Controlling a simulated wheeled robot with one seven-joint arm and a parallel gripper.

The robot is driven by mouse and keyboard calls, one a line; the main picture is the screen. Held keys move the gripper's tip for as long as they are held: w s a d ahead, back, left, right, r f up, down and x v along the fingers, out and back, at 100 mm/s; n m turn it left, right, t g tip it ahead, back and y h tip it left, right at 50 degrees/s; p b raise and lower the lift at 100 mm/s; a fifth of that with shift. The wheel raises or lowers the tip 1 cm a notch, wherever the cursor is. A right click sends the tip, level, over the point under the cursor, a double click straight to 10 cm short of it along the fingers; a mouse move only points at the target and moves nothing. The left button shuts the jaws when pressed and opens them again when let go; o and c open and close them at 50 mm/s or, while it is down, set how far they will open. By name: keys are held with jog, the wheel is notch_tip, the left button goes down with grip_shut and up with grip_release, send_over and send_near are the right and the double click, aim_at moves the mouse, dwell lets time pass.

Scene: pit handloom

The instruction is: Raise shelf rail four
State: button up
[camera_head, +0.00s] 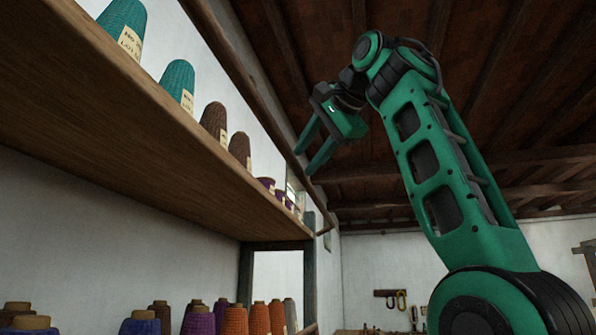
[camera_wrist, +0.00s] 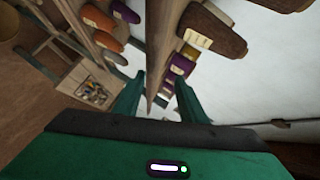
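A long thin wooden rail (camera_head: 255,88) runs along the front of the upper shelf (camera_head: 120,130), above its board. No number shows on it, so I cannot tell if it is rail four. My gripper (camera_head: 304,162) is raised beside the far part of this rail, its two green fingers apart and pointing toward it. In the wrist view my gripper (camera_wrist: 160,76) is open, and a rail (camera_wrist: 158,55) passes lengthwise between the fingertips. I cannot tell whether either finger touches it. Nothing is clamped.
Teal (camera_head: 178,84), brown (camera_head: 214,121) and purple yarn cones stand on the upper shelf behind the rail. Orange cones (camera_head: 259,318) and others stand lower down. A dark post (camera_head: 246,275) supports the shelf end. Roof beams are overhead; the room right of the shelf is open.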

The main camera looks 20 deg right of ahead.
jog(key=shift+s+r, duration=0.2)
jog(key=shift+s, duration=0.45)
dwell(0.3)
